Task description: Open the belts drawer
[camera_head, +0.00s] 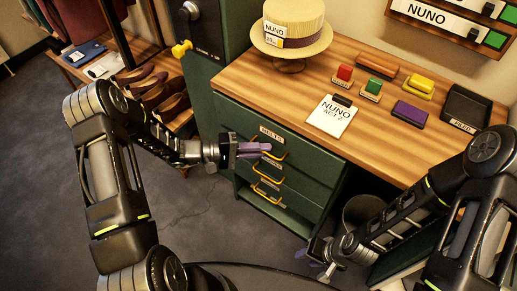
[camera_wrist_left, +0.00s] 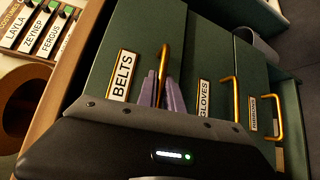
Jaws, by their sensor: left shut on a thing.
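The belts drawer (camera_head: 240,119) is the top drawer of the green cabinet, with a label reading BELTS in the left wrist view (camera_wrist_left: 123,76). It looks shut or nearly so. Its yellow handle (camera_head: 275,154) also shows in the left wrist view (camera_wrist_left: 164,58). My left gripper (camera_head: 262,147) is at this handle, its purple fingers shut on the bar; the fingers show in the left wrist view (camera_wrist_left: 164,93). My right gripper (camera_head: 327,268) hangs low right of the cabinet, away from the drawers, partly hidden by its own arm.
Below are the gloves drawer (camera_wrist_left: 205,99) and another labelled drawer (camera_wrist_left: 254,114), each with a yellow handle. The wooden tabletop (camera_head: 300,98) holds a straw hat (camera_head: 291,22), a NUNO card (camera_head: 331,116) and stamps. A shoe rack stands left. Floor before the cabinet is clear.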

